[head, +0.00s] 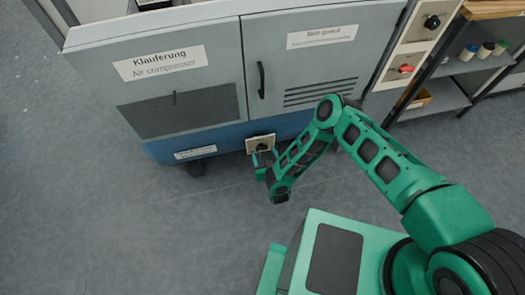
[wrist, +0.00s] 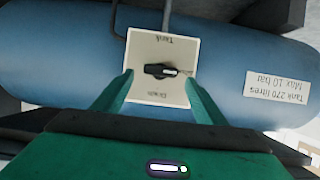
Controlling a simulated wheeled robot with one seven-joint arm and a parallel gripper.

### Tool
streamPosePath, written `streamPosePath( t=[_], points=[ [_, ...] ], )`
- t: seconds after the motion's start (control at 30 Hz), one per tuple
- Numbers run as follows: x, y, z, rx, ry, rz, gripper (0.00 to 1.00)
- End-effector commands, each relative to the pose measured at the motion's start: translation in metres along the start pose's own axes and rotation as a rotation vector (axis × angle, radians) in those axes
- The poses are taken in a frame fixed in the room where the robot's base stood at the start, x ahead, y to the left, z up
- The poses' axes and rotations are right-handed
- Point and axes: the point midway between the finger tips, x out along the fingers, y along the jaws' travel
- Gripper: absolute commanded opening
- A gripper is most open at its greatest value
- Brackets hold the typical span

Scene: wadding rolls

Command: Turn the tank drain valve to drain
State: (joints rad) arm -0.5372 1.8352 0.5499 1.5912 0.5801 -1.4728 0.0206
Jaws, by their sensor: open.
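The tank drain valve is a black knob (wrist: 160,71) on a cream square plate (wrist: 150,92). The plate also shows in the head view (head: 260,138), low on the front of the grey compressor cabinet. In the wrist view the plate's lettering appears upside down, with "Tank" at the top edge and a word like "Drain" at the bottom. The knob's white mark lies across the plate, pointing right. My green gripper (wrist: 158,88) is open, its two fingertips apart on either side of the knob, seemingly not touching it. In the head view my gripper (head: 264,160) is just before the plate.
The blue tank (wrist: 60,60) carries a white label (wrist: 275,90) reading "Tank 270 litres". Cabinet doors (head: 305,75) rise above it. Grey floor (head: 130,230) at the left is clear.

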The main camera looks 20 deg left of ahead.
Motion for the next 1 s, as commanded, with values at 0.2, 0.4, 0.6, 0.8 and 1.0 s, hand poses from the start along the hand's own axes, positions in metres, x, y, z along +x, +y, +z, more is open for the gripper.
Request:
streamPosePath(
  t=[0.2,0.4,0.6,0.8,1.0],
  points=[
    [0.021,0.0,0.0,-0.001,0.0,0.0,0.66],
    [0.026,0.0,0.0,0.0,-0.001,0.0,0.66],
    [0.026,0.0,0.0,0.001,-0.001,0.0,0.58],
    [0.026,0.0,0.0,0.001,-0.001,0.0,0.24],
    [0.026,0.0,0.001,0.012,-0.001,-0.006,0.24]
  ],
)
